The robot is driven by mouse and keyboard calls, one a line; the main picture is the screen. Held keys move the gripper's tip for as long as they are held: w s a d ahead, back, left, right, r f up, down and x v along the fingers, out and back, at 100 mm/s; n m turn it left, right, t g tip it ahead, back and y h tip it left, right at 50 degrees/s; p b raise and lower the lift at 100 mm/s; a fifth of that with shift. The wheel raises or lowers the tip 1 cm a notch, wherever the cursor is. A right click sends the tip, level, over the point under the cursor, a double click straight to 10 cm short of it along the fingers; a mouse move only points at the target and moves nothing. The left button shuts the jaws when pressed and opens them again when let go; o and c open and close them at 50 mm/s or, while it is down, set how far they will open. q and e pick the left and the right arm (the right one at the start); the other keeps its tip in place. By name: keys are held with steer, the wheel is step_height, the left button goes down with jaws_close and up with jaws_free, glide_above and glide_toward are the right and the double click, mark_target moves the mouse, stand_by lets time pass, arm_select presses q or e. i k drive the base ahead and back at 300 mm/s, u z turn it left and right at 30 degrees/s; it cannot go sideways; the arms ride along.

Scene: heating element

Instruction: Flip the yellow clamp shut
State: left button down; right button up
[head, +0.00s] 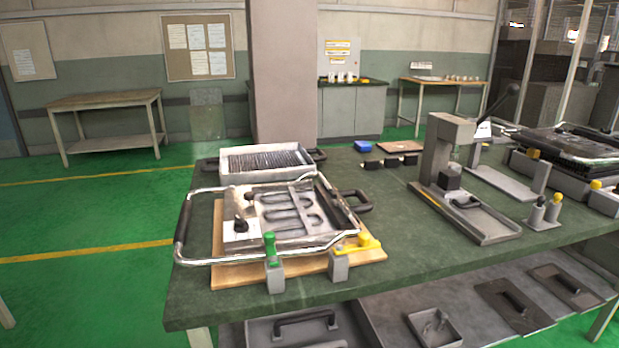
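The yellow clamp (365,242) sits on a grey block (339,265) at the front right of the heating-element fixture (285,212), on the near side of the green-topped table. Its yellow arm lies low and nearly flat, with a rounded yellow knob at its right end; I cannot tell whether it grips the fixture's rail. A green clamp (270,247) stands on a similar grey block to its left, its handle upright. The fixture has a chromed tube frame and rests on a wooden board (228,272). Neither of my grippers is in view.
A tray of dark rods (266,160) stands behind the fixture. A grey press (449,165) with a lever and another fixture (568,155) stand to the right. The table top (400,262) right of the yellow clamp is clear. A lower shelf (385,318) holds several handled plates.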

mark_target(364, 244)
steer(key=k, duration=0.5)
steer(key=z, duration=0.7)
steer(key=i, duration=0.75)
steer(key=u, duration=1.1)
